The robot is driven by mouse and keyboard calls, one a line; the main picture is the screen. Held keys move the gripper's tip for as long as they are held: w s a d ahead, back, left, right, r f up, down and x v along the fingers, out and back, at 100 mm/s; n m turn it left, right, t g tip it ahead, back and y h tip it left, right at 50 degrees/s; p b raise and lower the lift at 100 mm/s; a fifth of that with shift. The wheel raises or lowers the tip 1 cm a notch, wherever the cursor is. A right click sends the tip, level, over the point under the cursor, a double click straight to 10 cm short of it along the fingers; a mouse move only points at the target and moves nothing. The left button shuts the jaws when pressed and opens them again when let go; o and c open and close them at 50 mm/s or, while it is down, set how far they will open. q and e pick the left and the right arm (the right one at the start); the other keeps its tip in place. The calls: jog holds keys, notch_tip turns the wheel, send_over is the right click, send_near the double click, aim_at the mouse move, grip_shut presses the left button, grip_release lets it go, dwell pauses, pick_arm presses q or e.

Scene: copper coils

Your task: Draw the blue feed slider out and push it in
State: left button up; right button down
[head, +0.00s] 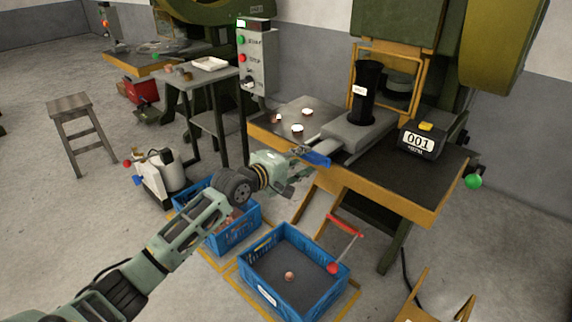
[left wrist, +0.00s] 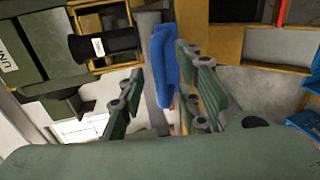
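The blue feed slider handle (head: 316,158) sticks out at the front edge of the press table, at the end of the grey feed unit (head: 350,132). My left gripper (head: 301,167) is at the handle, just left of it in the head view. In the left wrist view the blue handle (left wrist: 164,66) stands upright between and beyond the two green fingers of my left gripper (left wrist: 160,82). The fingers are apart, with gaps beside the handle; I see no clear contact. A black tube (head: 367,92) stands on the feed unit. My right gripper is not in view.
A black counter box (head: 422,142) reading 001 sits on the table's right side. Copper and white pieces lie on the table's left. Below stand blue crates (head: 290,238), a chute and a red-handled tool (head: 345,226). A control box (head: 254,60) stands behind.

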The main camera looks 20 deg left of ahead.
pick_arm(q)
jog(key=v, duration=1)
jog(key=shift+c, duration=0.4)
